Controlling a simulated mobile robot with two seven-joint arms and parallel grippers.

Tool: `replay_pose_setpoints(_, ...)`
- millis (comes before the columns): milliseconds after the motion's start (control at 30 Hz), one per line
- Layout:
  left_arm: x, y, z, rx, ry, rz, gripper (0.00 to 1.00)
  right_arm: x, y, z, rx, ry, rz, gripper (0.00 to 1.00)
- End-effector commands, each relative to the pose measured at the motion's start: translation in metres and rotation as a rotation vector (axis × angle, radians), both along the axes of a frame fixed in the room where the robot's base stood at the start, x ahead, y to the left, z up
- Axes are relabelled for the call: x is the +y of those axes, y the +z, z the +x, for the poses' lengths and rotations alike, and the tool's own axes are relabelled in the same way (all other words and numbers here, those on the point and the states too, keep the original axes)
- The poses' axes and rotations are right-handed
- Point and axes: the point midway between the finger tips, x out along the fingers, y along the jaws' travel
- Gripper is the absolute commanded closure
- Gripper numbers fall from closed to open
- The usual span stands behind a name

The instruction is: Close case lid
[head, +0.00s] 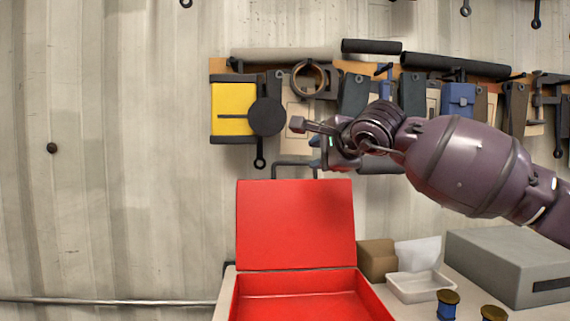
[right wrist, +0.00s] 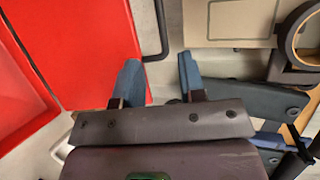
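The red case (head: 300,306) stands open on the table at the bottom of the head view. Its red lid (head: 296,225) stands up at the back, hinged to the case. In the right wrist view the lid (right wrist: 88,45) fills the upper left, and part of the case (right wrist: 18,95) shows at the left edge. My right gripper (head: 316,153) is above the lid's top right corner, apart from it. In the right wrist view its two blue fingers (right wrist: 160,78) are spread with nothing between them. My left gripper is in neither view.
A brown box (head: 377,260), a white tray (head: 420,287), a grey box (head: 515,268) and two spools (head: 447,305) are on the table right of the case. A rack of hanging tools (head: 350,90) lines the wall behind my right gripper. Space left of the lid is clear.

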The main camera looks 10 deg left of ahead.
Motion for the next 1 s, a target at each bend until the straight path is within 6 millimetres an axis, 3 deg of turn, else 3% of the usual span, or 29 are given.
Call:
replay_pose_setpoints(167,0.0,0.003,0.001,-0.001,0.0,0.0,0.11,0.004,-0.001,0.006,0.001,0.001,0.001,0.63)
replay_pose_setpoints(700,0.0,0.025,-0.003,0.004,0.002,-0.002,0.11,0.047,-0.023,0.066,0.002,0.0,0.0,0.63)
replay_pose_setpoints(1000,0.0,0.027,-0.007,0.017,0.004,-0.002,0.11,0.058,-0.029,0.083,0.001,0.001,0.001,0.63)
